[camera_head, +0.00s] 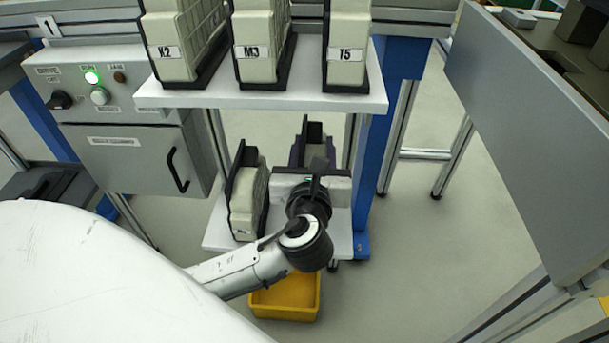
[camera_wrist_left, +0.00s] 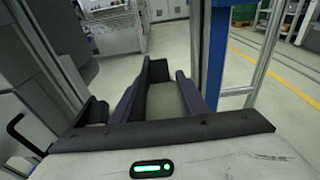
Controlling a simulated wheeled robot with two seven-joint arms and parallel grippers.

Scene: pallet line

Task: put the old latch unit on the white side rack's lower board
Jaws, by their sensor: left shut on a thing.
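My left gripper (camera_head: 313,152) reaches over the white side rack's lower board (camera_head: 342,232). Its dark purplish fingers are shut on the old latch unit (camera_head: 313,130), a black-backed piece with a grey-beige inner face. In the left wrist view the old latch unit (camera_wrist_left: 160,98) stands between the fingers (camera_wrist_left: 155,100). My gripper body and wrist hide much of the unit's near side and base in the head view. I cannot tell whether it touches the board. My right gripper is not in view.
Another cream-and-black unit (camera_head: 247,200) stands on the lower board, left of my gripper. A blue post (camera_head: 378,150) is close on the right. A yellow bin (camera_head: 287,298) sits below; a grey control box (camera_head: 135,150) is left.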

